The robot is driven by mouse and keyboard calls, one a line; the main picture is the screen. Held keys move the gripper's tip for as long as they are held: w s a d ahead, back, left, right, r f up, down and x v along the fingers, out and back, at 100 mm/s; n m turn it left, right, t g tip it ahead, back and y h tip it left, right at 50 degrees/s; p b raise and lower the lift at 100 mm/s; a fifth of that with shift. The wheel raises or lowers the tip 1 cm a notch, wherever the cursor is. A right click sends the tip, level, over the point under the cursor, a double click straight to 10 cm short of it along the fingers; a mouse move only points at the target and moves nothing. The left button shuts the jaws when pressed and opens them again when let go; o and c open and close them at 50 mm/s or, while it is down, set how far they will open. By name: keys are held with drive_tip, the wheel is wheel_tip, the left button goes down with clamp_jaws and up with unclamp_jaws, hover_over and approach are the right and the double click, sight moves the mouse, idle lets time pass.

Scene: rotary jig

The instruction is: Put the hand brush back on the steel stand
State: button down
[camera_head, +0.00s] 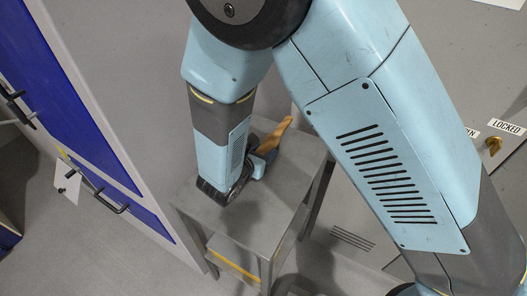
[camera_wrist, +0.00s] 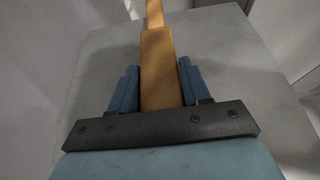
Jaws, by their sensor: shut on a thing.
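The hand brush shows in the head view as a wooden, orange-brown piece (camera_head: 276,136) beside my gripper, over the top of the steel stand. In the wrist view the brush (camera_wrist: 158,60) is a long wooden bar running away from me between the blue fingers. My gripper (camera_wrist: 158,88) is shut on it, one finger on each side. In the head view my gripper (camera_head: 262,160) is low over the grey steel stand (camera_head: 245,222); its top also fills much of the wrist view (camera_wrist: 225,60). I cannot tell whether the brush touches the top. Bristles are not visible.
A grey cabinet or wall with blue panels (camera_head: 75,95) and black handles stands left of the stand. A grey panel with a "LOCKED" label (camera_head: 507,127) and a brass-coloured knob (camera_head: 493,146) is at right. My arm hides much of the middle.

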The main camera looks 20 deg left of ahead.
drive_tip(key=shift+c, duration=2.3)
unclamp_jaws()
drive_tip(key=shift+s, duration=0.1)
